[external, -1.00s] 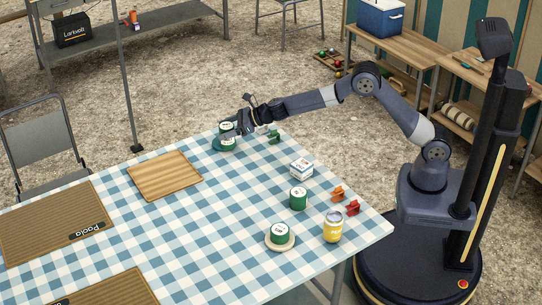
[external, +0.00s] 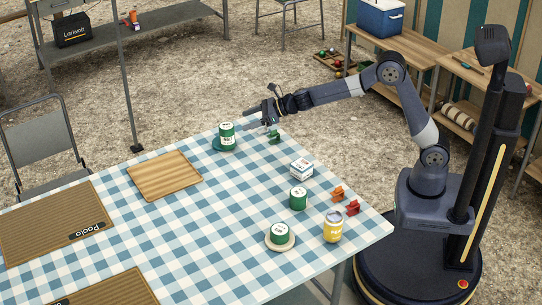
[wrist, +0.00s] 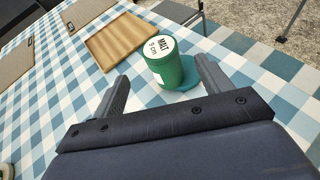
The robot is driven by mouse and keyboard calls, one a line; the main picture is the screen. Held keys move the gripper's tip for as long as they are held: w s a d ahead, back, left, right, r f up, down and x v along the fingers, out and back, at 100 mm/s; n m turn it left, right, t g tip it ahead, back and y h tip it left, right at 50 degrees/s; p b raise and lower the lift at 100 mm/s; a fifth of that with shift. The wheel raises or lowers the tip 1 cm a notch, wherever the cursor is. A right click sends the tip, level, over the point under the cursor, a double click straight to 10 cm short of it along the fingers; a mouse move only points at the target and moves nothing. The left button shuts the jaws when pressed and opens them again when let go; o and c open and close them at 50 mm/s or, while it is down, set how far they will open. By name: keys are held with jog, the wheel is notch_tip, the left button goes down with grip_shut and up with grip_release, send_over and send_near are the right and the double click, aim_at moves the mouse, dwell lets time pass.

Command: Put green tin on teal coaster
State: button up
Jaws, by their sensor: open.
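A green tin (external: 227,134) with a white label and white lid stands upright on the teal coaster (external: 218,147) near the far edge of the table. In the wrist view the tin (wrist: 174,70) shows beyond and between my fingers, and the coaster (wrist: 190,81) shows under it and to its right. My gripper (external: 255,114) is open and empty, back from the tin on its right side and apart from it.
A green clip-like piece (external: 274,137) lies below my gripper. A white box (external: 301,169), a yellow can (external: 333,227) and orange (external: 338,194) and red (external: 352,207) pieces stand along the right side. A wooden board (external: 165,175) lies left. The middle of the cloth is clear.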

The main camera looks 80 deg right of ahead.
jog(key=shift+v, duration=1.25)
